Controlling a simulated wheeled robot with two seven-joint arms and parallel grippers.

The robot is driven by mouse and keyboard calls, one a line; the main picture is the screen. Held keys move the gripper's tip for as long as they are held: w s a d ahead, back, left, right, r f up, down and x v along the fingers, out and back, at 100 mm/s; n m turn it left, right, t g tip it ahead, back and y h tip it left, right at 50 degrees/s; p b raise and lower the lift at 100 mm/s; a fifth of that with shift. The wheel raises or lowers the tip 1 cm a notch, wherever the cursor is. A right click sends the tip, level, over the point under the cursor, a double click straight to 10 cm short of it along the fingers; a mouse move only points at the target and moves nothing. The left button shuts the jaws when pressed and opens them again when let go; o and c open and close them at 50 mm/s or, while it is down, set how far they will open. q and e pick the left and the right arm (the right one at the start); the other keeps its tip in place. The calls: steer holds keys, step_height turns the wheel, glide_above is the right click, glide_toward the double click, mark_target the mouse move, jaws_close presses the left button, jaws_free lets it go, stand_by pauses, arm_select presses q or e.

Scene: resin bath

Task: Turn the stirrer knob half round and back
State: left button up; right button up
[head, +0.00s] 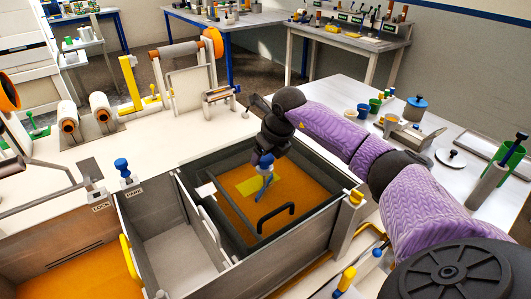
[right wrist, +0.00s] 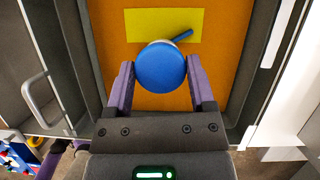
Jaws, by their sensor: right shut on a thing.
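The stirrer knob (right wrist: 160,67) is a round blue cap, seen from above in the right wrist view, with a short blue bar showing from behind it at its upper right. It also shows in the head view (head: 265,160), over the orange floor of the resin bath. My right gripper (right wrist: 160,75) is shut on the knob, one purple finger on each side. In the head view my right gripper (head: 266,152) reaches down over the bath from the right arm. The gripper hides part of the knob there. My left gripper is in neither view.
The dark-walled bath (head: 322,225) surrounds the stirrer, with a black handle (head: 275,213) near its front. Rollers (head: 102,112) stand at the back left. Cups (head: 375,104) and tools stand on the right table.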

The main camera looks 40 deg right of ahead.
steer(key=shift+c, duration=0.5)
steer(key=shift+a+r+m+h+p, duration=0.1)
steer(key=shift+r+m+h+p, duration=0.1)
steer(key=shift+m+p, duration=0.25)
steer(key=shift+r+m+h+p, duration=0.1)
steer(key=shift+m+h+p, duration=0.1)
steer(key=shift+m+p, duration=0.25)
steer(key=m, duration=0.1)
steer(key=m+h, duration=0.1)
steer(key=shift+f+m, duration=0.25)
steer(key=shift+m, duration=0.15)
steer(key=o, duration=1.2)
steer(key=p+v, duration=0.1)
steer(key=v, duration=0.8)
steer(key=shift+r, duration=0.45)
